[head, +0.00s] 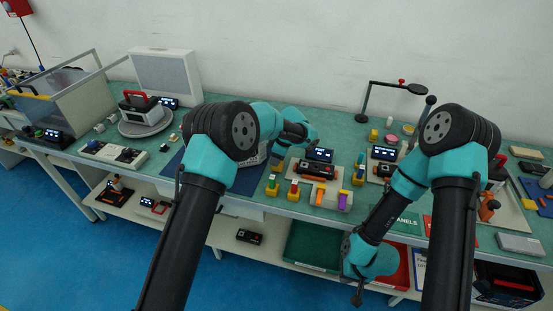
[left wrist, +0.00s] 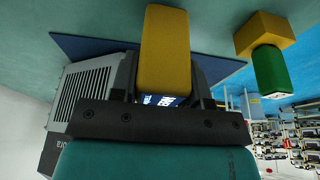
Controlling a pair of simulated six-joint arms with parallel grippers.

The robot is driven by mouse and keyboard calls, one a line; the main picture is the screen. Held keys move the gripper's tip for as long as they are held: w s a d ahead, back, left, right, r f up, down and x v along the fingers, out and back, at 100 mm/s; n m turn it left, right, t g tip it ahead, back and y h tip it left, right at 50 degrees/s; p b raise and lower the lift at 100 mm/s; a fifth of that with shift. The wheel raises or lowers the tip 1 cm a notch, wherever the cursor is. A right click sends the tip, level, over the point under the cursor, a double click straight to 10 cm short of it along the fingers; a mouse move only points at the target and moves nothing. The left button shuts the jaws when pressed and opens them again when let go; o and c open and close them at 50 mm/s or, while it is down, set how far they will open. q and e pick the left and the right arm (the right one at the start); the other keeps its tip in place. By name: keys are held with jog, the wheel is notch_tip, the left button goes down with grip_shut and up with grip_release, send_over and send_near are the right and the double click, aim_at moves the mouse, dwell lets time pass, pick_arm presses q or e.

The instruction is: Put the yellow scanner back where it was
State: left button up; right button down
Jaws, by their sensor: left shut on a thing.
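My left gripper (left wrist: 165,85) is shut on the yellow scanner (left wrist: 166,50), which sits between its two dark fingers in the left wrist view. In the head view my left gripper (head: 275,158) is over the middle of the bench, by the blue mat, and the scanner there is small and partly hidden. A grey vented box (left wrist: 85,95) is close on one side of the gripper, on the blue mat (left wrist: 95,45). A green item in a yellow holder (left wrist: 268,60) is on the other side, apart from the scanner. My right gripper (head: 357,293) hangs in front of the bench; its jaws are too small to judge.
Several coloured items in holders (head: 293,190) stand along the bench front beside a pale tray with a red-and-black device (head: 318,171). Small displays (head: 320,155) stand behind. A black stand (head: 365,103) is at the back. The lower shelf holds a green bin (head: 312,247).

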pick_arm(q)
jog(key=shift+f, duration=0.35)
jog(key=shift+f, duration=0.2)
jog(key=o, duration=1)
jog(key=shift+r, duration=0.15)
jog(key=v, duration=1.2)
jog(key=shift+s+d, duration=0.1)
